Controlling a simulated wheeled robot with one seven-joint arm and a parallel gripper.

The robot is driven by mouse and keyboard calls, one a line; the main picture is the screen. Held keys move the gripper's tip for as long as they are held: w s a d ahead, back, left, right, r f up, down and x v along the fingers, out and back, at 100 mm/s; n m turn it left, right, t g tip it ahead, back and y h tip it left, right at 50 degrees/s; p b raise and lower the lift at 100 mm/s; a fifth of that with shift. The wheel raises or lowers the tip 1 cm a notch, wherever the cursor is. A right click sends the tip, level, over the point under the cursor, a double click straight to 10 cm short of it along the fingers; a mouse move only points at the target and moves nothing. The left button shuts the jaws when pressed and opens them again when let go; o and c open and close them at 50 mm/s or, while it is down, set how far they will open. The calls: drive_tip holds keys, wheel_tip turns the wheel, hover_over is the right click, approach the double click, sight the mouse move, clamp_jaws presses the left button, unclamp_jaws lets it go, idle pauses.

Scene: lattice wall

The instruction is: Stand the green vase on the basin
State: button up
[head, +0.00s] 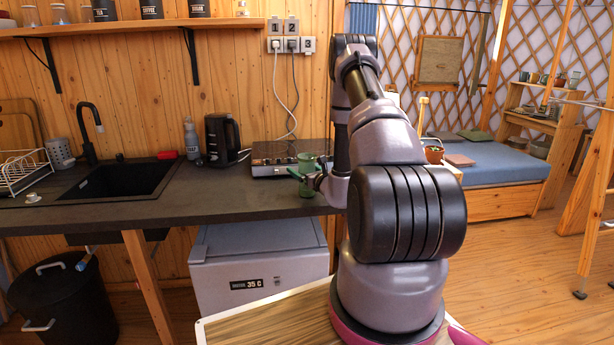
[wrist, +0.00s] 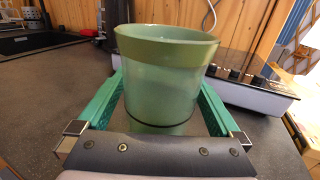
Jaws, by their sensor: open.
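The green vase (head: 306,161) stands upright on the dark counter, just in front of the hot plate. In the wrist view the vase (wrist: 165,75) fills the middle, with a wide rim and a narrower lower part. My gripper (head: 300,176) is open, with its green fingers to either side of the vase. In the wrist view the gripper (wrist: 163,92) shows a finger left and right of the vase; whether either touches it I cannot tell. The basin (head: 118,181) is a black sink set into the counter at the left. Its edge also shows in the wrist view (wrist: 40,42).
A hot plate (head: 276,152) lies close behind the vase. A black tap (head: 90,130) rises behind the basin, and a dish rack (head: 20,171) is left. The front counter strip is clear.

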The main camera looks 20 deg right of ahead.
clamp_jaws()
